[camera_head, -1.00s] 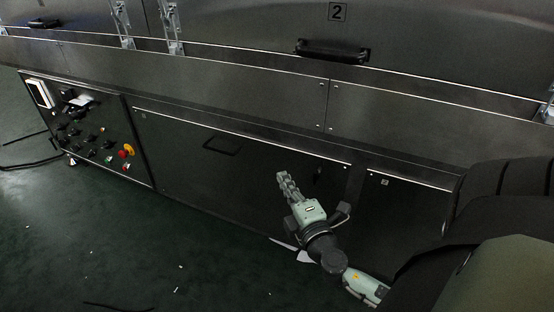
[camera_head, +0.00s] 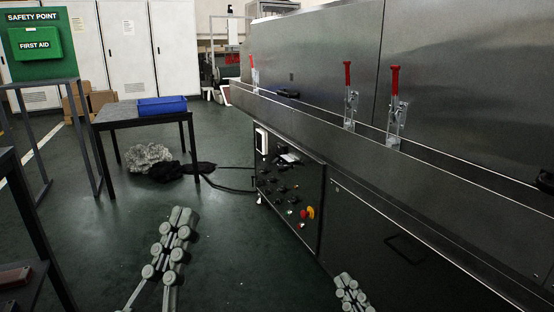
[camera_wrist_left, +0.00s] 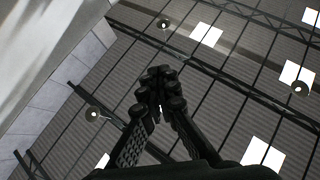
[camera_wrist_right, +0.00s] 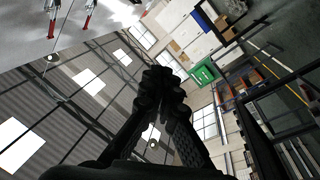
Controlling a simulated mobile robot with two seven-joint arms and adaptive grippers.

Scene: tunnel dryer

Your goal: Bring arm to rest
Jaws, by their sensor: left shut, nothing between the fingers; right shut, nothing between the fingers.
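My left gripper (camera_head: 181,218) is shut and empty. It points upward over the green floor at the lower middle of the head view, apart from everything around it. In the left wrist view its closed fingers (camera_wrist_left: 160,76) stand against the ceiling. My right gripper (camera_head: 343,279) is shut and empty at the bottom edge of the head view, in front of the dryer's lower side panel in the picture. In the right wrist view its fingers (camera_wrist_right: 161,78) meet at the tips. Most of both arms is outside the head view.
The tunnel dryer (camera_head: 310,75), with red-handled clamps (camera_head: 394,100) and a control panel (camera_head: 287,185), fills the right. A table (camera_head: 117,115) with a blue bin (camera_head: 162,106) stands left of centre. A frame with a green first-aid box (camera_head: 39,43) is at far left. Open floor lies between.

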